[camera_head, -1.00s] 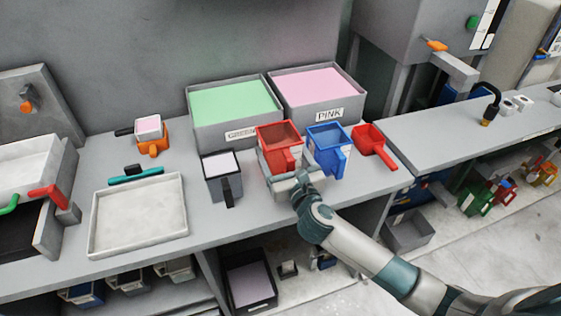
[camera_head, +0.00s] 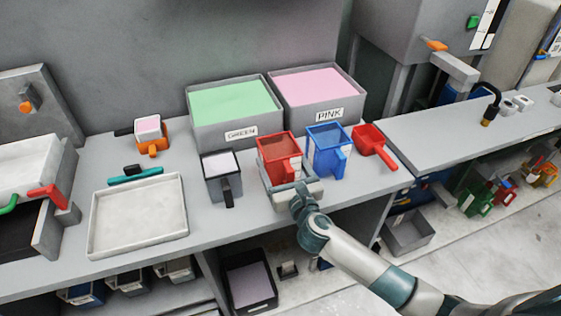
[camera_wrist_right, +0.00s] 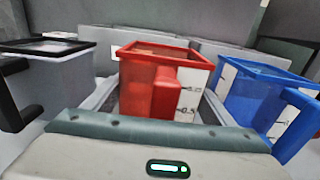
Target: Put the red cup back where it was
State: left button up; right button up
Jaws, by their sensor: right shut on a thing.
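The red cup (camera_head: 278,147) is in front of the green and pink bins in the head view, upright, between a black-handled grey cup and a blue cup. My right gripper (camera_head: 285,176) is shut on it from the front, with one finger along each side. In the right wrist view the red cup (camera_wrist_right: 160,78) stands between the two fingers, its handle toward the palm. Its base is hidden, so I cannot tell if it touches the bench. My left gripper is not in view.
The blue cup (camera_head: 327,145) is close on the right, with a red scoop (camera_head: 373,142) beyond it. The grey cup (camera_head: 220,175) is on the left. Behind are the green bin (camera_head: 204,136) and pink bin (camera_head: 300,119). A white tray (camera_head: 137,217) lies further left.

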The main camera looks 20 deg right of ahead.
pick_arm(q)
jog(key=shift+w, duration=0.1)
pick_arm(e)
jog(key=o, duration=1.1)
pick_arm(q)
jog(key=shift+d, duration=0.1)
pick_arm(e)
jog(key=shift+r, duration=0.1)
jog(key=shift+s, duration=0.4)
jog(key=s+b, duration=0.2)
jog(key=s, duration=0.8)
jog(key=shift+s+d, duration=0.15)
jog(key=shift+d, duration=0.05)
jog(key=shift+s, duration=0.45)
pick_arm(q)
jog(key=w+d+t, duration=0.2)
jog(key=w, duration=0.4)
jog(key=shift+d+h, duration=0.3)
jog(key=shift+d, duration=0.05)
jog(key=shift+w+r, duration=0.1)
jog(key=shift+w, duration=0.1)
